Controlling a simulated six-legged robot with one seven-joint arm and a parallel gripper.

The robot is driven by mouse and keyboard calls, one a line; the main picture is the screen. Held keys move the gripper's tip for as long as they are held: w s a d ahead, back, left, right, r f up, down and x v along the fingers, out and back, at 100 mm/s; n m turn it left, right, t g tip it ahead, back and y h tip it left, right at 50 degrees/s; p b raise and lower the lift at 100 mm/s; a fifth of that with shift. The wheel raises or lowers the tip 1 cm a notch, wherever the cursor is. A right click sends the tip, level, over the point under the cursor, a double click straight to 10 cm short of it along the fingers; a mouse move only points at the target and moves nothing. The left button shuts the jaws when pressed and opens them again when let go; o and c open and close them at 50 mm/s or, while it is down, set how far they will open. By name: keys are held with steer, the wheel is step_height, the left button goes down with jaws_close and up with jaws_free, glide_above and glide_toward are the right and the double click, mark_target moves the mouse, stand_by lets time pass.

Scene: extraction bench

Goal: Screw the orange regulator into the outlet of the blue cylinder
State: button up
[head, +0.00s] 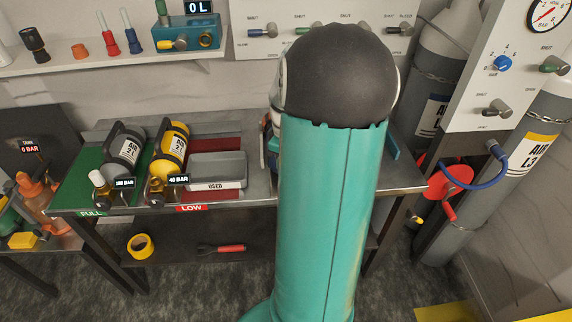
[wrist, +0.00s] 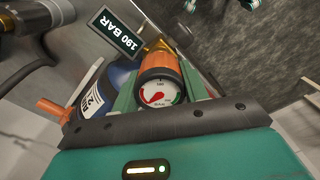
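The orange regulator (wrist: 160,68), with a round white gauge, sits between the two green fingers of my gripper (wrist: 160,95) in the wrist view. The fingers flank it on both sides and appear shut on it. The blue cylinder (wrist: 92,84), with a white label, lies just beyond and to the left. A brass part (wrist: 156,47) shows past the regulator's far end, near a sign (wrist: 117,33) reading 190 BAR. Whether the regulator is seated in the outlet cannot be told. In the head view my arm hides the regulator, gripper and most of the work area.
Grey (head: 126,148) and yellow (head: 171,147) cylinders lie on the bench's left, by FULL and LOW labels. A grey USED box (head: 218,171) stands beside them. Tall grey cylinders, a valve panel (head: 500,75) and a blue hose (head: 488,180) are at right. Yellow tape (head: 140,246) lies on the lower shelf.

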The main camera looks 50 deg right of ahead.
steer(key=c, duration=0.5)
steer(key=m, duration=0.6)
steer(key=shift+m, duration=0.4)
steer(key=m, duration=0.3)
steer(key=shift+m, duration=0.4)
steer(key=m, duration=0.3)
steer(key=shift+m, duration=0.4)
steer(key=m, duration=1.3)
steer(key=shift+f, duration=0.1)
steer(key=o, duration=1.1)
steer(key=shift+o, duration=0.2)
